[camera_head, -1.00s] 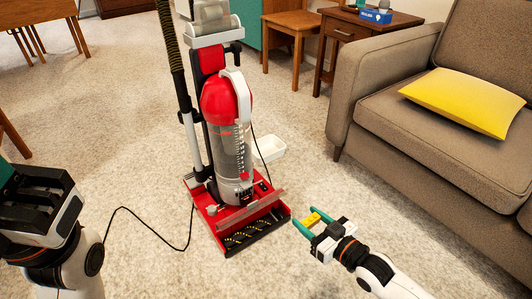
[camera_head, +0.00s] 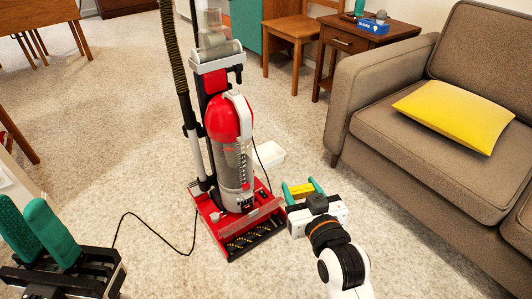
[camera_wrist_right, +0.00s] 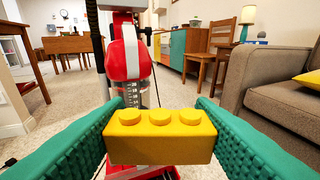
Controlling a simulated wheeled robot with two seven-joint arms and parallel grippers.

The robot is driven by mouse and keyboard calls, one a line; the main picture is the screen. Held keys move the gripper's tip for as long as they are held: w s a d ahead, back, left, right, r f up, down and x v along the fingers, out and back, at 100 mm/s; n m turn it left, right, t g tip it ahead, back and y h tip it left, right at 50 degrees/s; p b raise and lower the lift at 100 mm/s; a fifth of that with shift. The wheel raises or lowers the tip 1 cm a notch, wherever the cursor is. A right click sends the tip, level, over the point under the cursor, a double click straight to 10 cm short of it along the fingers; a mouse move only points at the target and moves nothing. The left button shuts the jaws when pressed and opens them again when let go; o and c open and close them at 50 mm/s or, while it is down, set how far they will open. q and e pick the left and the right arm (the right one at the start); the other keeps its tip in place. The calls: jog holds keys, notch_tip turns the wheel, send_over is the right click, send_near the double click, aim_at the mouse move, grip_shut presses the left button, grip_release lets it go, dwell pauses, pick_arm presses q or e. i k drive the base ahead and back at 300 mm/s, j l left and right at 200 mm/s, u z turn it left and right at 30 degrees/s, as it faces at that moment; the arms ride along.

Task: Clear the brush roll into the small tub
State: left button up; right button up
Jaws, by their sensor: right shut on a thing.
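The red and grey upright vacuum cleaner (camera_head: 230,125) stands mid-floor. Its black brush roll (camera_head: 247,241) with yellow tufts lies in the opening at the front of the red base. A white small tub (camera_head: 268,156) sits on the carpet behind and right of the vacuum, partly hidden by it. My right gripper (camera_head: 302,190) is shut on a yellow studded brick (camera_wrist_right: 160,138), right of the vacuum's base and in front of the tub. My left gripper (camera_head: 25,215) is at the lower left, away from the vacuum, its green fingers pointing up; its gap is unclear.
A brown sofa (camera_head: 385,90) with a yellow cushion (camera_head: 455,117) bounds the right side. A side table (camera_head: 350,45) and a wooden chair (camera_head: 292,35) stand behind. A black cord (camera_head: 160,225) lies on the carpet left of the vacuum. Carpet between base and sofa is open.

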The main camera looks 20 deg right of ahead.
aim_at(269, 160)
jog(key=i+l+u, duration=0.35)
jog(key=l, duration=0.3)
jog(key=i+l+u, duration=0.2)
jog(key=l, duration=0.15)
jog(key=i+l+u, duration=0.2)
jog(key=l, duration=0.15)
jog(key=l+u, duration=0.2)
jog(key=l, duration=0.2)
jog(key=i+l+u, duration=0.15)
jog(key=l, duration=0.3)
